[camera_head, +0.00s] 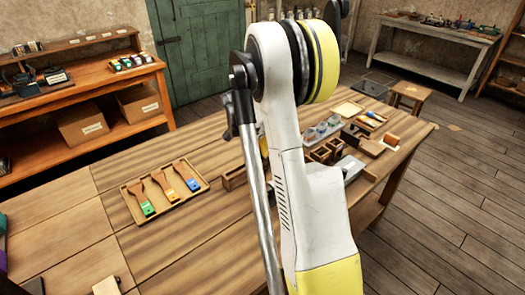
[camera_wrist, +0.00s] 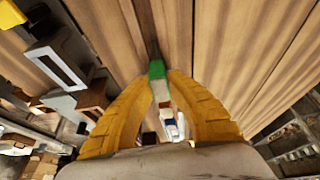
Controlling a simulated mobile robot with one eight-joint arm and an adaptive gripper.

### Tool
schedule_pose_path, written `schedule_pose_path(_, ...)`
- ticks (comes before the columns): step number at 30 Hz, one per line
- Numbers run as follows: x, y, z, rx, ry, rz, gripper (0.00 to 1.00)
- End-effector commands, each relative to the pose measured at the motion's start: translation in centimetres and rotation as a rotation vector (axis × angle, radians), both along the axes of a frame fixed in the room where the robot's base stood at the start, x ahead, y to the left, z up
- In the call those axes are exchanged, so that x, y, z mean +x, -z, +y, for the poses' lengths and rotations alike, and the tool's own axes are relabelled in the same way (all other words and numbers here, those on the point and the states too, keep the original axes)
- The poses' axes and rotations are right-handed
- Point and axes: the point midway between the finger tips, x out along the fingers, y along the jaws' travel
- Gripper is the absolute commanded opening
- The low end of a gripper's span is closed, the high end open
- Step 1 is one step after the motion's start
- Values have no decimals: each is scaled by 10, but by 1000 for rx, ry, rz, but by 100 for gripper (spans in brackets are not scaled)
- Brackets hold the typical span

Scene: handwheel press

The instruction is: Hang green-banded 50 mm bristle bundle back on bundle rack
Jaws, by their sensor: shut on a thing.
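In the wrist view the green-banded bristle bundle (camera_wrist: 157,70) sits between the yellow fingertips of my gripper (camera_wrist: 160,84), which are closed on it. Its green band shows above a pale part, with a dark end beyond the band. The bundle is over or near a striped wooden surface (camera_wrist: 225,50); I cannot tell whether it touches. In the head view my arm hides the gripper and the bundle. I cannot make out the bundle rack with certainty in either view.
In the head view a tray (camera_head: 125,190) with green-, orange- and blue-marked brushes lies on the workbench (camera_head: 100,235). Wooden boxes (camera_head: 325,152) and small parts crowd the bench right of my arm. A shelf bench (camera_head: 45,118) stands at left. The bench's left front is mostly clear.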

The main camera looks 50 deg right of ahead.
Motion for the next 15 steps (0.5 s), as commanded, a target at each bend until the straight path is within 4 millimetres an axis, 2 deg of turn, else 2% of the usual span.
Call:
schedule_pose_path(1, 0, 0, 0, 0, 0, 0, 19)
schedule_pose_path(3, 0, 0, 0, 0, 0, 0, 38)
schedule_pose_path(11, 0, 0, 0, 0, 0, 0, 38)
schedule_pose_path(15, 0, -8, 3, 0, 0, 0, 38)
